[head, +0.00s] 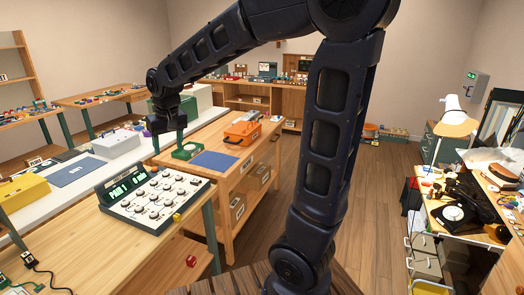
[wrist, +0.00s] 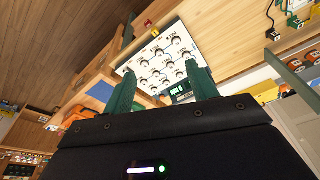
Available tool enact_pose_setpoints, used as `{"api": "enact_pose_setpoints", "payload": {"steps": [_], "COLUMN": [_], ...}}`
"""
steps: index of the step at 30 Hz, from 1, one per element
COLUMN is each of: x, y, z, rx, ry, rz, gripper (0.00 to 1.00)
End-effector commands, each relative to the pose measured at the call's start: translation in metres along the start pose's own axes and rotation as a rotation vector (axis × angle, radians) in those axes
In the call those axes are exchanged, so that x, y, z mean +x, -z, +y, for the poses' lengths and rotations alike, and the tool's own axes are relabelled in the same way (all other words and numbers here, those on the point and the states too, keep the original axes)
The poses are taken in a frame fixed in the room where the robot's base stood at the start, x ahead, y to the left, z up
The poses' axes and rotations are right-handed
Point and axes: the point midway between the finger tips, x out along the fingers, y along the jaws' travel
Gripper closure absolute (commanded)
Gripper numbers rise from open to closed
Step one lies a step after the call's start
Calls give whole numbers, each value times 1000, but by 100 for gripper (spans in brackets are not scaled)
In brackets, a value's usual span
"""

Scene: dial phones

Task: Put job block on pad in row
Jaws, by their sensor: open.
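A white panel with several round dials (head: 158,200) sits on the near wooden table; its lit display (head: 122,184) appears to read "PAD 1". It also shows in the wrist view (wrist: 158,62), beyond my fingers. A small yellow block (head: 177,217) sits by the panel's front right corner and shows in the wrist view (wrist: 155,32). I cannot tell whether it is the job block. A blue pad (head: 214,160) lies on the middle bench, another (head: 76,171) on the grey-white counter. My gripper (head: 168,139) is raised behind the panel; its green fingers (wrist: 160,73) are apart and empty.
Beside the blue pad stand a green tray (head: 178,153) with a white round item and an orange case (head: 243,131). A yellow box (head: 24,191) stands at left. A cluttered desk with a lamp (head: 455,123) is at right. The wooden floor (head: 385,200) between is clear.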

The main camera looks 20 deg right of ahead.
Motion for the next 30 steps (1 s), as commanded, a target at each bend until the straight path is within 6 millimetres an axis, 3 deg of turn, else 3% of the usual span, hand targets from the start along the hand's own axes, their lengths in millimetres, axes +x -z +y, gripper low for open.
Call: {"api": "enact_pose_setpoints", "payload": {"steps": [1, 6, 15, 24, 30], "x": [-10, -33, -58, -61, -60], "y": [-10, -50, -137, -214, -232], "z": [22, 80, 155, 189, 194], "rx": [27, 96, 215, 306, 326], "ry": [-6, -27, -76, -126, -139], "rz": [15, 54, 121, 171, 181], "gripper": [42, 42, 42, 42, 42]}}
